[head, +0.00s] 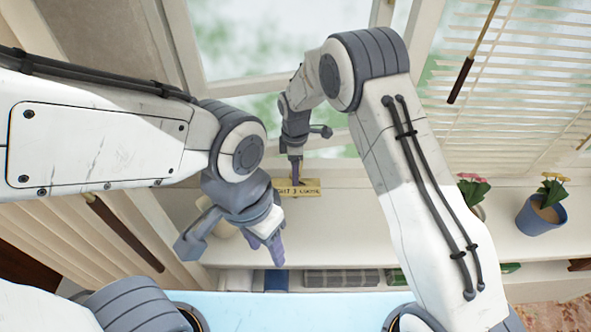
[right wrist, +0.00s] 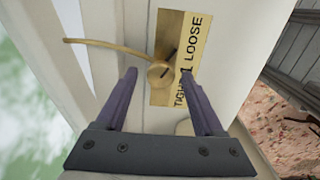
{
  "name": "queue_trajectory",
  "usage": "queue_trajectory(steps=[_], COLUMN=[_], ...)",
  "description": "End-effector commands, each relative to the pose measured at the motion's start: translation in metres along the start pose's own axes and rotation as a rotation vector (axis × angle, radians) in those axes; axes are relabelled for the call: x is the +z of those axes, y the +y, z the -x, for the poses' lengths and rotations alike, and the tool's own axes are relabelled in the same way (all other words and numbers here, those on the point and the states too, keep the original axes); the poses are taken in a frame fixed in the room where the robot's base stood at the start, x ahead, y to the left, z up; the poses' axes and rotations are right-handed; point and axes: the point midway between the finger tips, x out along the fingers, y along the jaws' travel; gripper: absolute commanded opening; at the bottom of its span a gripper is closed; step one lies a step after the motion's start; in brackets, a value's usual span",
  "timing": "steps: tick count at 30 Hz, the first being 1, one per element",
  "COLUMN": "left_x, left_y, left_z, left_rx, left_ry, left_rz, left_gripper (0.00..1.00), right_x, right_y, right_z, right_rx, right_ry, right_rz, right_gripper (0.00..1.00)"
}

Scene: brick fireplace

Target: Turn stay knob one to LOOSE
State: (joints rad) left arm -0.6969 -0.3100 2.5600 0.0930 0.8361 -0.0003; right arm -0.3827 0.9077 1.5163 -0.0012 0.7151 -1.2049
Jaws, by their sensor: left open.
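In the right wrist view, a small round brass knob (right wrist: 160,73) with a dark mark sits on a brass plate (right wrist: 172,25). The plate reads LOOSE at its upper part, a 1 in the middle, and a partly hidden TIGHT lower down. The mark points up and slightly right in the picture. A thin brass rod runs left from the knob. My right gripper (right wrist: 159,72) is open, its fingers apart either side of the knob; contact is not visible. In the head view, my right gripper (head: 295,165) is over the plate (head: 310,188). My left gripper (head: 277,256) is open and empty, lower down.
A window frame (head: 185,45) and sill (head: 370,230) surround the plate. Blinds (head: 500,45) hang at the right. A blue flowerpot (head: 535,218) stands on the sill at right. Books (head: 342,278) line a shelf below. A pale rounded object stands behind my left gripper.

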Motion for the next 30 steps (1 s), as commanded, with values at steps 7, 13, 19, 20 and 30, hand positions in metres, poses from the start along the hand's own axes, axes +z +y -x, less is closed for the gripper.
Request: queue_trajectory(steps=[7, 13, 19, 20, 30], left_x=[0.000, 0.000, 0.001, 0.001, 0.001], left_y=[0.000, 0.000, -0.001, -0.001, -0.002], left_z=[0.000, -0.004, -0.013, -0.015, -0.021], left_rx=[0.000, 0.000, 0.000, 0.000, 0.000], left_ry=[0.000, 0.000, 0.000, 0.000, 0.000], left_rz=[0.000, 0.000, 0.000, 0.000, 0.000], left_gripper=[0.50, 0.50, 0.50, 0.50, 0.50], right_x=[0.000, 0.000, -0.001, -0.001, 0.000], right_y=[-0.001, 0.000, 0.001, 0.001, 0.000], right_z=[-0.001, 0.010, 0.047, 0.053, 0.100], right_rx=[-0.002, 0.001, 0.004, 0.004, -0.001], right_ry=[0.000, 0.001, 0.002, 0.002, 0.000], right_rz=[-0.002, -0.002, -0.002, -0.002, -0.002], right_gripper=[0.74, 0.74, 0.74, 0.74, 0.74])
